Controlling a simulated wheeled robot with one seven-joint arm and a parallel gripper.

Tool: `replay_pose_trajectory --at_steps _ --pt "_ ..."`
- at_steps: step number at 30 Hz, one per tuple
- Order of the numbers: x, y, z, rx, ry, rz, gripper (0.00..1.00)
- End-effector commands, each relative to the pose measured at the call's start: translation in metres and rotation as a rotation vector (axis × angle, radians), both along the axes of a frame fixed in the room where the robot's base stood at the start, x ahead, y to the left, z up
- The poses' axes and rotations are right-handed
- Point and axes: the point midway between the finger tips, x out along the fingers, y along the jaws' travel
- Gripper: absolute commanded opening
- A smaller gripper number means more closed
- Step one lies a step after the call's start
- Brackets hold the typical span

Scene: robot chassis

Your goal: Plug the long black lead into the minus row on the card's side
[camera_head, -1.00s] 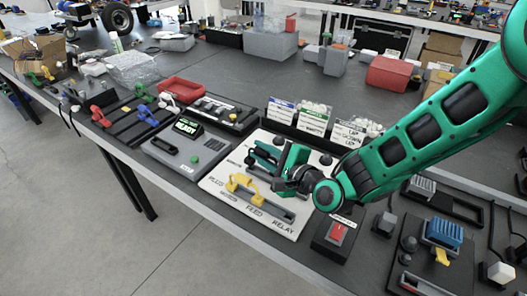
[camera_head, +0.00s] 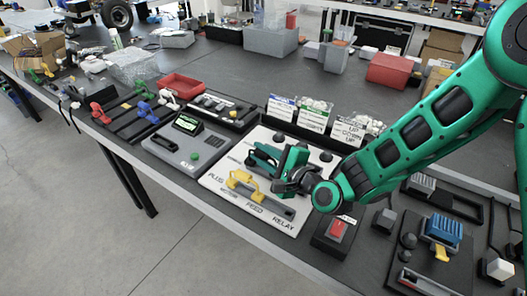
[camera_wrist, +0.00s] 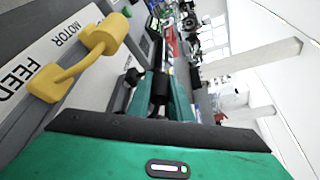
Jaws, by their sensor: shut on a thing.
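My gripper (camera_head: 262,155) is low over the white board (camera_head: 222,181), behind the yellow lead. In the wrist view its green fingers (camera_wrist: 163,95) are shut on a black piece (camera_wrist: 160,86). Most of that piece is hidden by the fingers, so its full length and far end do not show. The yellow lead (camera_head: 243,184) arches over the board's front near the words MOTOR and FEED; it is large in the wrist view (camera_wrist: 92,48). A black knob (camera_wrist: 132,77) stands just left of the fingers. I cannot make out a minus row or its marks.
A grey box with a small screen (camera_head: 187,123) stands left of the board. White-labelled bins (camera_head: 315,113) stand behind it. A box with a red switch (camera_head: 338,229) is close on the right. Coloured leads (camera_head: 145,112) lie in a rack farther left.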

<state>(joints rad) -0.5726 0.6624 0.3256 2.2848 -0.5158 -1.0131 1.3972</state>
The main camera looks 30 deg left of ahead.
Motion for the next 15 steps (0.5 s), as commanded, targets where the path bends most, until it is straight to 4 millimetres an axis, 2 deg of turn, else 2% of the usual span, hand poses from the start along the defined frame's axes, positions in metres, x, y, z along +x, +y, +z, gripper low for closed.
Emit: replay_pose_trajectory --at_steps 11,12,14,15 --pt "0.0001 -0.0008 -0.0093 -0.003 0.002 0.0 0.0" --pt "0.0001 -0.0008 -0.0093 -0.002 0.002 -0.001 0.24" --pt "0.0001 -0.0007 -0.009 -0.002 0.002 -0.001 0.38" --pt "0.0001 -0.0007 -0.0089 -0.002 0.002 -0.001 0.41"
